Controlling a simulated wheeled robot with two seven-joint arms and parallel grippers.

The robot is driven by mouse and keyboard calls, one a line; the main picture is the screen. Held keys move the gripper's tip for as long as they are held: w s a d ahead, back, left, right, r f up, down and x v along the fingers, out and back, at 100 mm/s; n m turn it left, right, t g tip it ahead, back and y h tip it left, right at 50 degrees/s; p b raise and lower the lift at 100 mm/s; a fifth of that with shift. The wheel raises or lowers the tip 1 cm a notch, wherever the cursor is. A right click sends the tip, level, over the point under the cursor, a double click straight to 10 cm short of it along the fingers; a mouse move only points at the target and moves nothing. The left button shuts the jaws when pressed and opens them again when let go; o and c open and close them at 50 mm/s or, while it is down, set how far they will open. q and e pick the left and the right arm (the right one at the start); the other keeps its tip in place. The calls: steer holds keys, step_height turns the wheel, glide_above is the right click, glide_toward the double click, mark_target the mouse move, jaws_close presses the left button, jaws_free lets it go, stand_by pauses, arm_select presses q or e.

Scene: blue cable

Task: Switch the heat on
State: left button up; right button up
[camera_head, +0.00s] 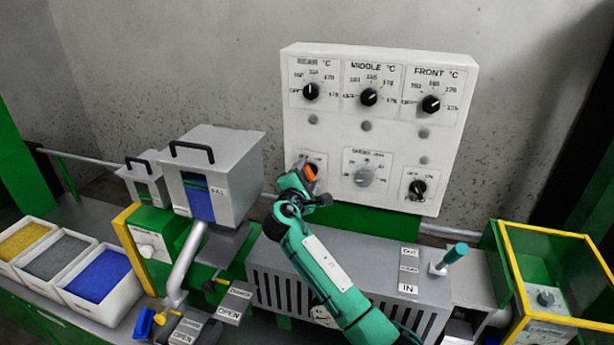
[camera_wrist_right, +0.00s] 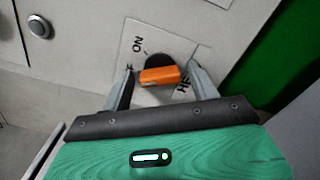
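The heat switch, an orange handle on a black round base, is at the lower left of the white control panel (camera_head: 333,133). In the head view, its orange part (camera_head: 310,172) shows beside my right gripper (camera_head: 304,170). In the right wrist view, the orange handle (camera_wrist_right: 160,75) lies crosswise between the two fingertips of my right gripper (camera_wrist_right: 161,72), with a small gap on each side. The gripper is open around it. The label reads "ON" at upper left and a partly hidden "HE" at right. My left gripper is not in view.
Three black temperature knobs, rear (camera_head: 311,91), middle (camera_head: 369,97) and front (camera_head: 431,104), are on the panel's top row. A grey speed knob (camera_head: 364,177) and a black switch (camera_head: 417,189) are to the right. The grey hopper (camera_head: 215,165) stands close left of the gripper.

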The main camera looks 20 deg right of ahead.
steer(key=c, duration=0.8)
steer(key=shift+f+m+b, duration=0.2)
steer(key=shift+m+b, duration=0.4)
steer(key=shift+b, duration=0.3)
arm_select(q)
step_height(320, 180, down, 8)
steer(key=b, duration=0.6)
arm_select(e)
steer(key=m, duration=0.5)
steer(key=shift+f, duration=0.15)
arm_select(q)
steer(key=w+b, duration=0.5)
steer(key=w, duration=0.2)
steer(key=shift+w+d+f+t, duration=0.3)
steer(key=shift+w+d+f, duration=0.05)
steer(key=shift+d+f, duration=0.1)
arm_select(e)
steer(key=shift+r+m, duration=0.15)
steer(key=shift+m, duration=1.35)
steer(key=shift+r+m, duration=0.1)
steer(key=shift+m, duration=1.4)
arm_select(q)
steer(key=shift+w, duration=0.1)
arm_select(e)
steer(key=o, duration=1)
steer(key=shift+c, duration=0.2)
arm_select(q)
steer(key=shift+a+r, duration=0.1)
